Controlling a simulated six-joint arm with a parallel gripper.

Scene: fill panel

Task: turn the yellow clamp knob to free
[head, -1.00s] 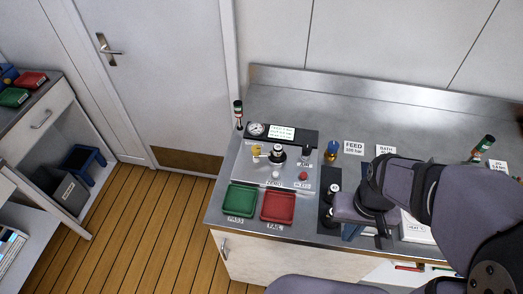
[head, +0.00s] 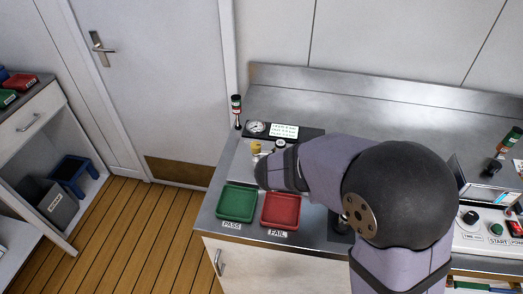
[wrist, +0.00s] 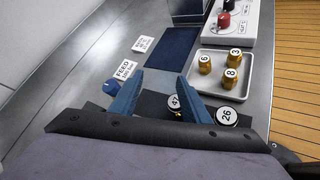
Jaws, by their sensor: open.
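The yellow clamp knob (head: 256,147) shows on the fill panel (head: 244,165) in the head view, just left of a black knob's pale top (head: 280,143). My dark wrist covers the panel's right and lower part, close beside the yellow knob. My fingers are hidden in the head view.
A green PASS tray (head: 237,203) and a red FAIL tray (head: 281,210) sit at the bench front. A gauge (head: 257,127) is behind the knob.

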